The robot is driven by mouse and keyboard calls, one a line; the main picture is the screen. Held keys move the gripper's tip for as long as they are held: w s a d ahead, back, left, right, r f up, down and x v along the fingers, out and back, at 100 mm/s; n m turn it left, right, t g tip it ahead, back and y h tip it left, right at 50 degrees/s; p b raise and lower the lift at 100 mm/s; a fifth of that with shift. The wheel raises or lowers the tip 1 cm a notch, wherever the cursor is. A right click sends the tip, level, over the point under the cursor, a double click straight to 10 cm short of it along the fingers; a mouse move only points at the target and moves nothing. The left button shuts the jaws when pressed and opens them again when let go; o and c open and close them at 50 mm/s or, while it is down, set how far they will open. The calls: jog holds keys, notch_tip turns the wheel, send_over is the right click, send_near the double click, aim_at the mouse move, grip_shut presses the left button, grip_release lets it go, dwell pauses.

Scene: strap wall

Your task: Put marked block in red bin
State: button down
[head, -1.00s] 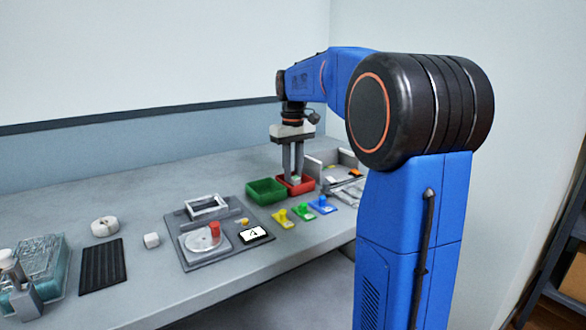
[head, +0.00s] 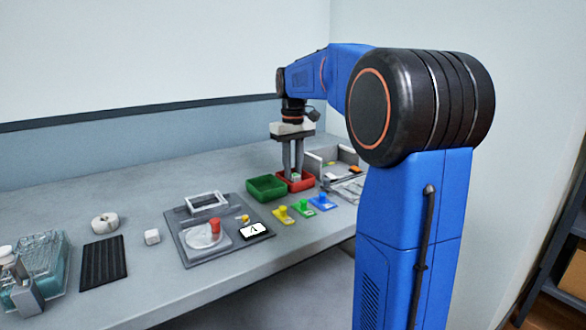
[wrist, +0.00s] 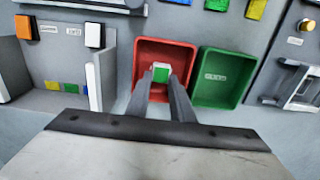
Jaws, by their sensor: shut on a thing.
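The red bin (head: 308,184) stands on the bench beside the green bin (head: 267,188). In the wrist view the red bin (wrist: 150,52) lies under my gripper, with the green bin (wrist: 217,78) to its right. My gripper (head: 296,174) points straight down, its fingertips at the red bin. In the wrist view my gripper (wrist: 160,82) is shut on a small white block with a green face (wrist: 160,73). The block appears within the outline of the red bin. I cannot tell whether it touches the floor of the bin. A mark on the block is not clear.
Yellow (head: 283,214), green (head: 303,208) and blue (head: 323,202) pieces stand in front of the bins. A grey fixture board (head: 190,255) and a small white block (head: 152,237) are to the left. A grey open organiser (head: 345,156) stands close right of the red bin.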

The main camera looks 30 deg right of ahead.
jog(key=c, duration=1.2)
grip_release()
jog(key=shift+o, duration=0.6)
jog(key=shift+r, duration=2.95)
jog(key=shift+r, duration=0.2)
jog(key=c, duration=0.8)
jog(key=shift+r, duration=2.8)
jog(key=c, duration=0.5)
